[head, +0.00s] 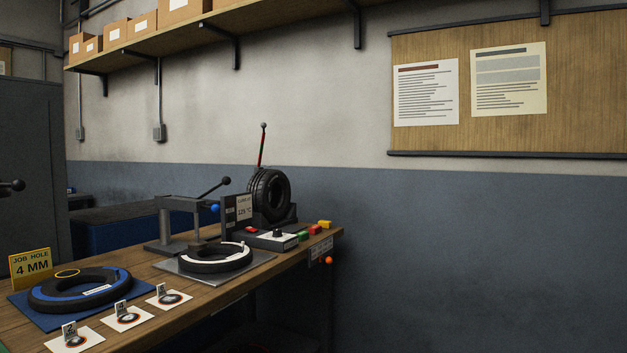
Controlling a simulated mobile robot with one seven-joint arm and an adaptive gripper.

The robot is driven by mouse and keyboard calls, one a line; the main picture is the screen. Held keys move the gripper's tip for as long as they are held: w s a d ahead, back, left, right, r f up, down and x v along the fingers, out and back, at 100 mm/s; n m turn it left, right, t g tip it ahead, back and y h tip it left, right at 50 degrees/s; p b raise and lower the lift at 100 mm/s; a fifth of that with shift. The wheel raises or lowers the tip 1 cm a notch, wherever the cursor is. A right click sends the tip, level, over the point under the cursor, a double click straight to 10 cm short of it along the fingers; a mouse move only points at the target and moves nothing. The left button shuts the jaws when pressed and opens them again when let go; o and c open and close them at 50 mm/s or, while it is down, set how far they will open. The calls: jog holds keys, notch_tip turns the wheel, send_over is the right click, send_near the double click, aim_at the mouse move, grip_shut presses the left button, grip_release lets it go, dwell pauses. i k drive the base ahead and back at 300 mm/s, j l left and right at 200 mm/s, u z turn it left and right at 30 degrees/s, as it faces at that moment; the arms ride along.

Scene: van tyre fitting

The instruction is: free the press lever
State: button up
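A dark press frame (184,218) stands at the middle of the wooden bench. Its press lever (211,190) slopes up to the right and ends in a black ball (226,181). A blue ball knob (215,208) sits at the right of the frame, below the lever. I cannot tell from here what holds the lever. A black tyre ring (216,258) with a white mark lies on a grey plate (263,257) in front of the press. My gripper is not in view.
On the bench (165,317) lie a tyre ring (80,287) on a blue mat (25,312) and patch cards (127,318). A "JOB HOLE 4 MM" sign (30,268) stands behind the mat. A control box (279,239), temperature display (238,209) and upright tyre (268,193) stand right of the press.

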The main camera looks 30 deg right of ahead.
aim_at(226, 180)
jog(key=z, duration=0.45)
jog(key=i+l+z, duration=0.1)
jog(key=i+l, duration=0.15)
jog(key=i, duration=0.15)
jog(key=i+l, duration=0.2)
jog(key=i, duration=0.2)
jog(key=i+l+z, duration=0.15)
jog(key=i, duration=0.3)
